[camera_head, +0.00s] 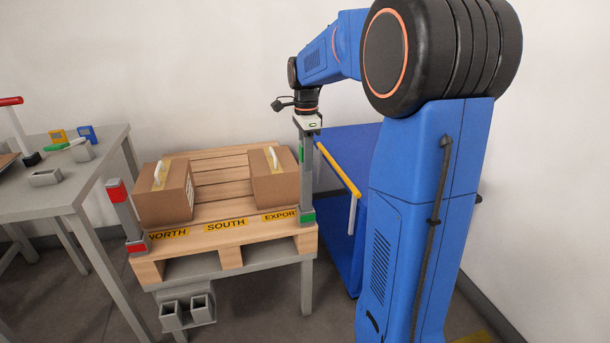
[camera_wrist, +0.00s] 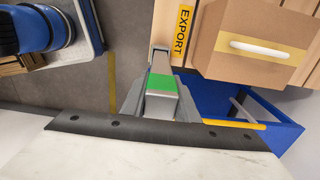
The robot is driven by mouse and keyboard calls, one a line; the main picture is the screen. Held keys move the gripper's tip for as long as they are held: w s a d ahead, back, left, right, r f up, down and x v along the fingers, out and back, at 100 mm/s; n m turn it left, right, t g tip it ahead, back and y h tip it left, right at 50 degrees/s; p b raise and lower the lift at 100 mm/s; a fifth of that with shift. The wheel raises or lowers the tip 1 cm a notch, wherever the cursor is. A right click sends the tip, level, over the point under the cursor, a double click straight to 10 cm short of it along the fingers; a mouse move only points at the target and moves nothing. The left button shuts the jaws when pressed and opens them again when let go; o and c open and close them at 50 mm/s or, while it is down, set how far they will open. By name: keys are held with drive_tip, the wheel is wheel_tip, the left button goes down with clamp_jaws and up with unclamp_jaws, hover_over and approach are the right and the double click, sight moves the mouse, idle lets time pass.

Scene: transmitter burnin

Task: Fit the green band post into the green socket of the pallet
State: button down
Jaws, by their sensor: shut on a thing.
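The grey post with a green band (camera_head: 302,153) stands about upright at the pallet's front right corner. My gripper (camera_head: 308,127) is shut on its upper part. In the wrist view the green band (camera_wrist: 161,82) shows between the fingers of my gripper (camera_wrist: 160,104). The green socket (camera_head: 307,217) is on the pallet (camera_head: 215,239), at the post's lower end. In the head view the post's foot meets the socket's top; I cannot tell how deep it sits. In the wrist view the socket's grey rim (camera_wrist: 158,47) shows around the post's far end.
A red-banded post (camera_head: 121,205) stands in a red socket (camera_head: 137,246) at the pallet's front left corner. Two cartons (camera_head: 164,193) (camera_head: 273,180) rest on the pallet. A grey double holder (camera_head: 187,309) hangs below, its tubes empty. A blue stand with a yellow rail (camera_head: 338,168) is close right.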

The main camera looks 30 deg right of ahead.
drive_tip(key=shift+f, duration=2.2)
drive_tip(key=c, duration=1.4)
unclamp_jaws()
wheel_tip(320, 180, up, 12)
drive_tip(key=shift+r, duration=0.1)
drive_tip(key=shift+s+a, duration=0.2)
drive_tip(key=shift+s, duration=0.05)
drive_tip(key=s+a+f+n+t, duration=0.1)
drive_tip(key=s+a+f+n, duration=0.3)
drive_tip(key=s+n, duration=0.3)
drive_tip(key=s+a+f+n+t, duration=0.2)
drive_tip(key=s+a+f+n, duration=0.2)
drive_tip(key=s, duration=0.9)
drive_tip(key=s+a+f+n+t, duration=0.1)
drive_tip(key=s+a+f+n, duration=0.3)
drive_tip(key=s+a+n, duration=0.3)
drive_tip(key=shift+s+a+f+n+t, duration=0.1)
drive_tip(key=shift+s+f+n+t, duration=0.1)
drive_tip(key=shift+s+n, duration=0.55)
drive_tip(key=shift+s+a+f+n+t, duration=0.1)
drive_tip(key=shift+s+f+n+t, duration=0.1)
drive_tip(key=shift+s+n, duration=0.55)
